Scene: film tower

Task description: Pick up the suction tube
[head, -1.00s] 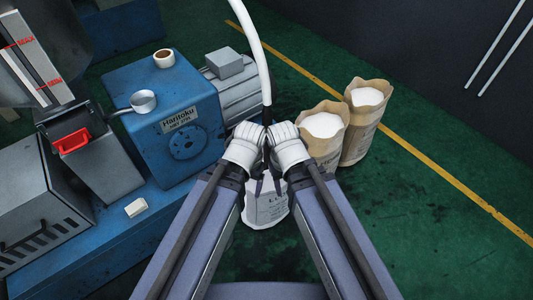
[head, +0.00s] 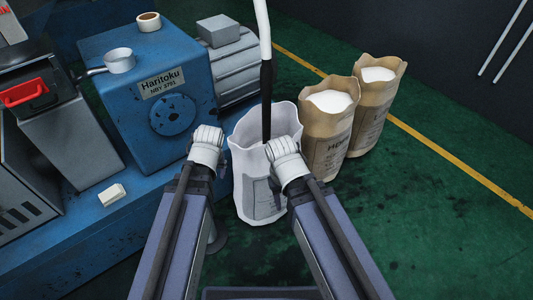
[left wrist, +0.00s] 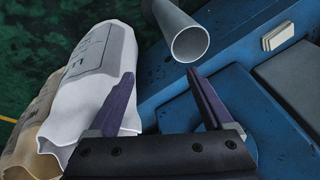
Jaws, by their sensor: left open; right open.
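The suction tube (head: 266,85) is a white hose with a black lower end. It hangs nearly upright, its black tip inside the mouth of a white bag (head: 248,185). My right gripper (head: 284,158) is at the bag's right front edge, close to the tube but apart from it; its fingers are largely hidden. My left gripper (head: 207,145) is left of the bag, beside the blue machine. The left wrist view shows its fingers (left wrist: 160,75) spread and empty, with the white bag (left wrist: 92,90) at left.
The blue machine (head: 150,90) stands on a blue base at left, with a small white block (head: 112,194) on it. Two brown bags (head: 328,135) (head: 375,110) stand right of the white bag. A grey hollow pipe (left wrist: 188,42) shows in the left wrist view. The floor at right is clear.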

